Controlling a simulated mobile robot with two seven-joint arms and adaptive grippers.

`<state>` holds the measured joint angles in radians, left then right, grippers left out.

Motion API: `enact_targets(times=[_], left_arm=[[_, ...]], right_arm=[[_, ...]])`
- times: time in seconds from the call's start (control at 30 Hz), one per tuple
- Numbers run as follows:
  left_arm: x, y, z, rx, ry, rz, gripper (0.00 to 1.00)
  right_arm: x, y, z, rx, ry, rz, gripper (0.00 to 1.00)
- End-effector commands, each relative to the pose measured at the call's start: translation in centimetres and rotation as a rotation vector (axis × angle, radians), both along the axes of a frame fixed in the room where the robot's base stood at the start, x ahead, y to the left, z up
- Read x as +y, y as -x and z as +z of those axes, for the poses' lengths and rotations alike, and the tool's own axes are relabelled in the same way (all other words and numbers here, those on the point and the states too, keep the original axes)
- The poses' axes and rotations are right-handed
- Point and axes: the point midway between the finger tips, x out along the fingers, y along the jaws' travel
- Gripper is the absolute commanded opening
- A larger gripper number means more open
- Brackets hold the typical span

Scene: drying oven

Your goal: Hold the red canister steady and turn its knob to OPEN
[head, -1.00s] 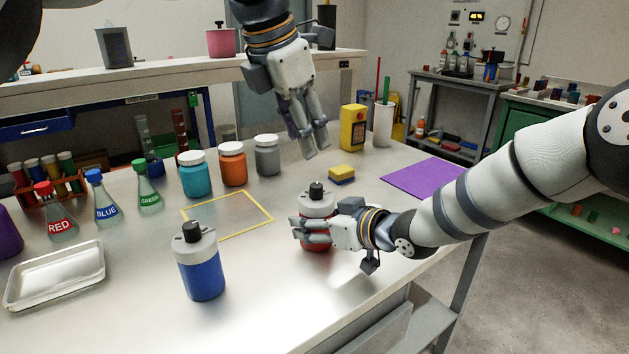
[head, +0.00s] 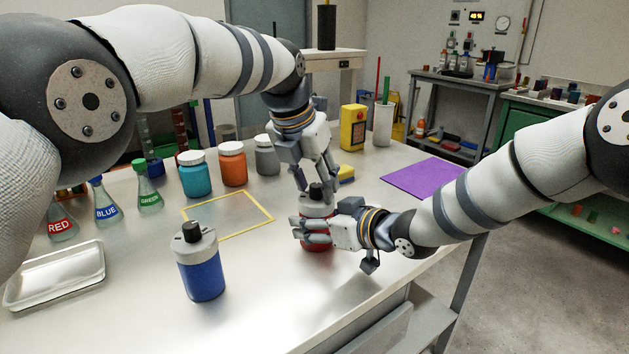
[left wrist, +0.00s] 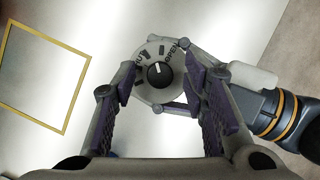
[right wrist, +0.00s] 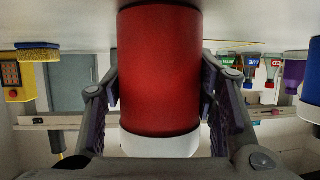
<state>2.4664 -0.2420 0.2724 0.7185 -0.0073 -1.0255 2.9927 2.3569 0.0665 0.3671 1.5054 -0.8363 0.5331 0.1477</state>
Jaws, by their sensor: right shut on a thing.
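The red canister (head: 318,243) stands upright on the table, with a white-grey top and a black knob (head: 316,190). In the right wrist view the red canister (right wrist: 160,70) fills the space between my right gripper's fingers. My right gripper (head: 312,232) is shut around its side. My left gripper (head: 318,181) points down at the knob from above. In the left wrist view the knob (left wrist: 159,74) lies between its spread fingers, with gaps on both sides. OPEN is printed right of the knob and another word left of it. A pale mark shows on the knob; its exact direction is unclear.
A blue canister (head: 202,270) stands front left, near a yellow square outline (head: 262,208). Teal (head: 194,176), orange (head: 232,165) and grey jars stand behind. A metal tray (head: 60,275) and labelled flasks are at left. A purple mat (head: 425,177) lies at right.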

Motion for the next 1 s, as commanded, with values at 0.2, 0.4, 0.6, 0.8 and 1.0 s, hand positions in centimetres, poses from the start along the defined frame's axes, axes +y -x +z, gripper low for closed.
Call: enact_targets(times=[0.2, 0.4, 0.6, 0.8, 1.0], left_arm=[[-0.01, 0.00, 0.02, 0.000, 0.000, -0.001, 0.31], [0.00, 0.01, 0.03, 0.000, 0.000, -0.001, 0.00], [0.05, -0.06, 0.03, 0.000, 0.000, -0.076, 0.00], [0.05, -0.18, 0.03, -0.002, 0.002, -0.327, 0.00], [0.06, -0.07, 0.08, -0.002, 0.000, -0.410, 0.00]], right_arm=[[-0.02, 0.03, -0.08, 0.001, 0.001, 0.000, 0.21], [-0.01, 0.04, -0.08, 0.001, 0.001, 0.000, 0.21], [0.00, 0.03, -0.09, 0.001, 0.001, 0.000, 0.21], [0.00, 0.03, -0.08, 0.001, 0.002, 0.000, 0.21], [0.00, 0.03, -0.09, 0.001, 0.002, 0.000, 0.21]])
